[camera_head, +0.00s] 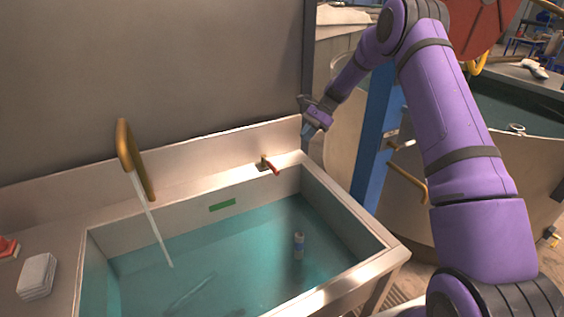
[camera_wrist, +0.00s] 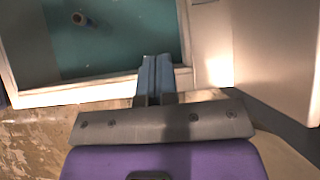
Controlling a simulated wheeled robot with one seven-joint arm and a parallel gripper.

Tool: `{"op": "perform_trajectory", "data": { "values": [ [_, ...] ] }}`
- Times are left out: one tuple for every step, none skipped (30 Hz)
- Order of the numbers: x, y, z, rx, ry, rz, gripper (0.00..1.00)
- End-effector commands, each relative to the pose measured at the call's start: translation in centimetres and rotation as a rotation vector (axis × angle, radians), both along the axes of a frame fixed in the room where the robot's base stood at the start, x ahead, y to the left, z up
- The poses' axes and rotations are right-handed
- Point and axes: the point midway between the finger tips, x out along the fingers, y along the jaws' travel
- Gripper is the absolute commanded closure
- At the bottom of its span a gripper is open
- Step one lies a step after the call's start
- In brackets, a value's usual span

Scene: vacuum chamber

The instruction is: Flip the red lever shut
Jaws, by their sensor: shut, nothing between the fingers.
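The red lever (camera_head: 271,167) sits on a brass fitting on the sink's back ledge, near the right end. It points toward the basin and slightly down. A stream of water runs from the brass spout (camera_head: 130,160) into the filled sink (camera_head: 330,262). My gripper (camera_head: 311,131) is to the right of the lever and above the sink's back right corner, apart from it. In the wrist view my gripper (camera_wrist: 154,80) has its two blue-grey fingers together and empty, by the sink's rim. The lever does not show in the wrist view.
A small bottle (camera_head: 299,246) and a green strip (camera_head: 222,205) are in the sink. White stacked pieces (camera_head: 37,276) and a red object (camera_head: 8,247) are on the left counter. A blue post (camera_head: 378,135) stands right of the sink. Space above the basin is clear.

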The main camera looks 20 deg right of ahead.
Motion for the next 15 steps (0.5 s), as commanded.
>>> {"op": "perform_trajectory", "data": {
  "values": [
    [0.0, 0.0, 0.0, 0.0, 0.0, 0.0, 1.0],
    [0.0, 0.0, 0.0, 0.0, 0.0, 0.0, 1.0],
    [0.0, 0.0, 0.0, 0.0, 0.0, 0.0, 1.0],
    [0.0, 0.1, -0.1, 0.0, 0.0, 0.0, 1.0],
    [0.0, 0.2, -0.2, 0.0, 0.001, 0.001, 1.0],
    [-0.1, 0.3, -0.4, 0.0, 0.001, 0.001, 1.0],
    [-0.1, 0.5, -0.6, 0.0, 0.001, 0.001, 1.0],
    [-0.1, 0.7, -0.8, 0.0, 0.001, 0.001, 1.0],
    [-0.2, 1.0, -1.2, 0.001, 0.002, 0.001, 1.0],
    [-0.3, 1.3, -1.5, 0.001, 0.002, 0.002, 1.0],
    [-0.4, 1.6, -1.9, 0.001, 0.002, 0.002, 1.0],
    [-0.5, 2.0, -2.5, 0.001, 0.004, 0.002, 1.0],
    [-0.5, 2.4, -2.9, 0.001, 0.004, 0.002, 1.0],
    [-0.6, 2.7, -3.3, 0.001, 0.002, 0.002, 1.0],
    [-0.7, 3.2, -3.8, 0.001, 0.002, 0.002, 1.0]
  ]
}}
